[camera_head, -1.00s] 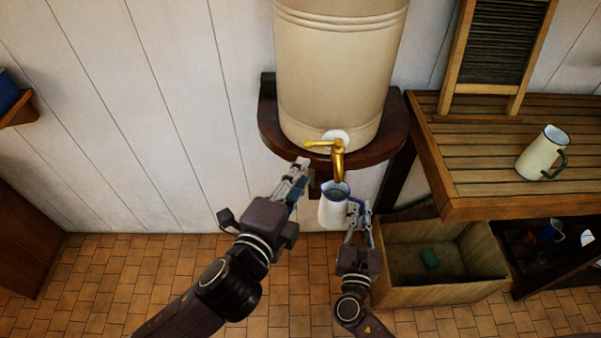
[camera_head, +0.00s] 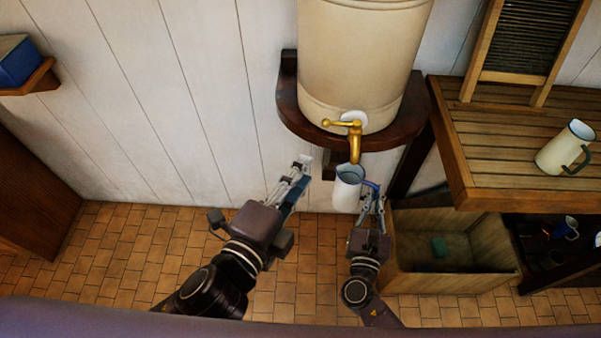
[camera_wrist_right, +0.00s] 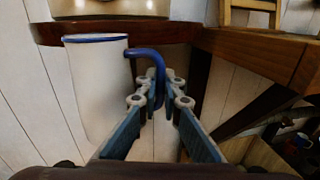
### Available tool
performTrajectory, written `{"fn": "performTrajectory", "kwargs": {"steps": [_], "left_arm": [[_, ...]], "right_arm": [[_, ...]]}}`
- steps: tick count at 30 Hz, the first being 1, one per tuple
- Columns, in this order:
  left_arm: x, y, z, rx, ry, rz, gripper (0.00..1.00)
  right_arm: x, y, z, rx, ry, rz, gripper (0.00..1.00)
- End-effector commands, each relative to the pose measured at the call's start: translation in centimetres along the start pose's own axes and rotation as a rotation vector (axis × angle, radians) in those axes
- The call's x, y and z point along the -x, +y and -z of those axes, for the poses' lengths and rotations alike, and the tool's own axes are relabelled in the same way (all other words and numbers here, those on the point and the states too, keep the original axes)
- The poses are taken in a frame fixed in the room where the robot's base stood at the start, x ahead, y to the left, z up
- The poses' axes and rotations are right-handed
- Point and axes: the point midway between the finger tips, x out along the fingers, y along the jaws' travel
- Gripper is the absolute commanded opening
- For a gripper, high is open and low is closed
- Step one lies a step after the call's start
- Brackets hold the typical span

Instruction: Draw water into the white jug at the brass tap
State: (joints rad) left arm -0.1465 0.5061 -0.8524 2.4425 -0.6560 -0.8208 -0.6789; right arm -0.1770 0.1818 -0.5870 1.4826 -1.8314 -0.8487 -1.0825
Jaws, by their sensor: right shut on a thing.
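The white jug (camera_head: 346,188) has a blue rim and blue handle. It hangs with its mouth just below the spout of the brass tap (camera_head: 354,145). The tap's lever points left in the head view. My right gripper (camera_head: 372,197) is shut on the jug's handle (camera_wrist_right: 157,70), and the jug's white body (camera_wrist_right: 98,85) is left of the fingers in the wrist view. My left gripper (camera_head: 294,178) is left of the jug, below and left of the tap lever, apart from both. Its finger gap is unclear. No water stream can be made out.
The cream water tank (camera_head: 362,60) stands on a dark wooden wall shelf (camera_head: 290,112). At right are a slatted bench (camera_head: 490,125) with a cream jug (camera_head: 566,148), a washboard (camera_head: 525,40), and an open wooden box (camera_head: 450,275) below. Tiled floor at left is clear.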

Motion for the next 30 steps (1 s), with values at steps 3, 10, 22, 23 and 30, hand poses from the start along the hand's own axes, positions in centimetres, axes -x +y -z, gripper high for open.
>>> {"fn": "performTrajectory", "kwargs": {"steps": [3, 10, 22, 23, 30], "left_arm": [[0.0, -0.1, 0.0, 0.0, 0.0, 0.0, 0.26], [0.0, -0.2, 0.0, 0.0, 0.0, 0.0, 0.26], [0.1, -0.4, 0.0, 0.0, 0.0, 0.0, 0.26], [0.1, -0.4, 0.1, 0.0, 0.0, 0.0, 0.26], [0.1, -0.4, 0.1, 0.0, 0.0, 0.0, 0.26]], "right_arm": [[0.8, -0.2, -0.2, -0.001, -0.002, 0.0, 0.0], [2.3, -0.5, -0.2, -0.002, -0.002, 0.0, 0.0], [4.9, -1.0, -0.2, -0.001, -0.002, 0.0, 0.0], [5.1, -1.1, -0.2, -0.001, -0.002, 0.0, 0.0], [6.7, -1.4, -0.2, -0.001, -0.002, 0.0, 0.0]]}}
